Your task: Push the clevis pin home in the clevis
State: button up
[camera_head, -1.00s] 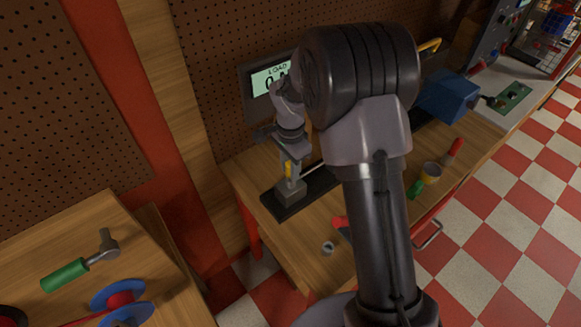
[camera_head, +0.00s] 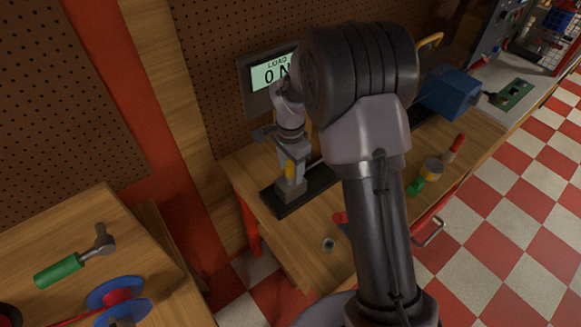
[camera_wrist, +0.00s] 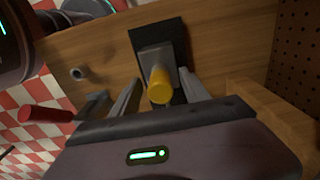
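The yellow clevis pin (camera_wrist: 160,88) stands out of the grey clevis block (camera_wrist: 157,55) in the wrist view. In the head view the pin (camera_head: 290,169) shows as a yellow patch just above the clevis (camera_head: 291,189), which sits on the near end of a dark rail. My gripper (camera_wrist: 160,78) is open, with one finger on either side of the pin; gaps show between pin and fingers. In the head view my gripper (camera_head: 291,166) reaches down to the pin from above. How deep the pin sits in the clevis is hidden.
The load display (camera_head: 270,75) behind reads 0 N. A small grey ring (camera_head: 328,244) lies on the bench before the rail. A red handle (camera_wrist: 46,114) shows left of my gripper.

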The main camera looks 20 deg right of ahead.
aim_at(291, 163)
jog(key=shift+r, duration=0.1)
notch_tip(291, 163, up, 17)
jog(key=p, duration=0.4)
jog(key=s+a+f+n+t+y+b, duration=0.1)
jog(key=s+a+f+n+t+b, duration=0.1)
jog(key=s+b, duration=0.5)
jog(key=s+a+f+n+t+y+b, duration=0.1)
jog(key=s+n+b, duration=0.6)
jog(key=s, duration=1.2)
jog(key=a+f+t, duration=0.1)
jog(key=f+t, duration=0.1)
jog(key=shift+s+t, duration=0.15)
jog(key=shift+t, duration=0.25)
